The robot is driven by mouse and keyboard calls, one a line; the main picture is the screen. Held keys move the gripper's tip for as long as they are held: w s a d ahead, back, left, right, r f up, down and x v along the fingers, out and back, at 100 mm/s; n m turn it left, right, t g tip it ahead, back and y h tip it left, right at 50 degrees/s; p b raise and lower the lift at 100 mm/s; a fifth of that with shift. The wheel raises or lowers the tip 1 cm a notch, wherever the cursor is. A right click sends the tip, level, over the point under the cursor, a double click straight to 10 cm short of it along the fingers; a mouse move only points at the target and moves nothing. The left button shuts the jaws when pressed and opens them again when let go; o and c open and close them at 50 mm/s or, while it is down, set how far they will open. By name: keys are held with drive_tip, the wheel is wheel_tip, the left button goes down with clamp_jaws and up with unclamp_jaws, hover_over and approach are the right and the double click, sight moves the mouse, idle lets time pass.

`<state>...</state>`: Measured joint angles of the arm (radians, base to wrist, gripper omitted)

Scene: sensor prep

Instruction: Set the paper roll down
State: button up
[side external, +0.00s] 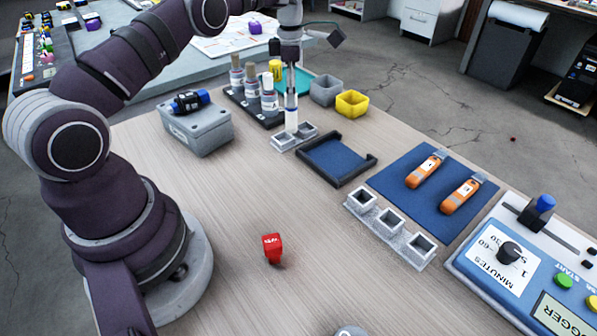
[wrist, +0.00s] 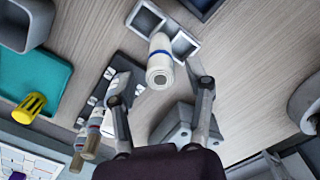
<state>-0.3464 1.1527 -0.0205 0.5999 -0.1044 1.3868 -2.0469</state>
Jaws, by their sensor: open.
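The paper roll (side external: 291,119), white with a blue band, stands upright at the small grey holder with square sockets (side external: 281,142). In the wrist view the roll (wrist: 160,62) points its round end at the camera, and the holder (wrist: 183,45) is behind its base. I cannot tell whether its base is inside a socket. My gripper (wrist: 158,78) is open, one finger on each side of the roll, with visible gaps to both fingers. In the side view my gripper (side external: 291,88) is directly above the roll, pointing down.
A rack of capped bottles (side external: 268,104) stands close on the left, and a grey box (side external: 198,130) farther left. A blue-lined tray (side external: 337,160) is to the right. Yellow (side external: 352,103) and grey (side external: 325,90) bins are behind. A red block (side external: 272,247) lies in front on otherwise clear table.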

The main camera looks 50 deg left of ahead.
wheel_tip(320, 180, up, 4)
drive_tip(key=shift+f, duration=0.2)
drive_tip(key=s+d+r+m+t, duration=0.1)
drive_tip(key=s+d+r+m, duration=0.15)
drive_tip(key=r+m, duration=0.3)
drive_tip(key=s+d+r+m+t, duration=0.1)
drive_tip(key=s+d+r+m, duration=0.1)
drive_tip(key=d+r+m, duration=0.3)
drive_tip(key=s+d+f+m+t, duration=0.1)
drive_tip(key=s+d+m, duration=0.1)
drive_tip(key=s+m, duration=0.5)
drive_tip(key=s+d+f+m+t, duration=0.1)
drive_tip(key=s+d+m+t, duration=0.1)
drive_tip(key=s+m, duration=0.5)
drive_tip(key=d+m, duration=0.1)
drive_tip(key=m, duration=0.3)
drive_tip(key=shift+d+t, duration=0.2)
drive_tip(key=shift+t, duration=0.1)
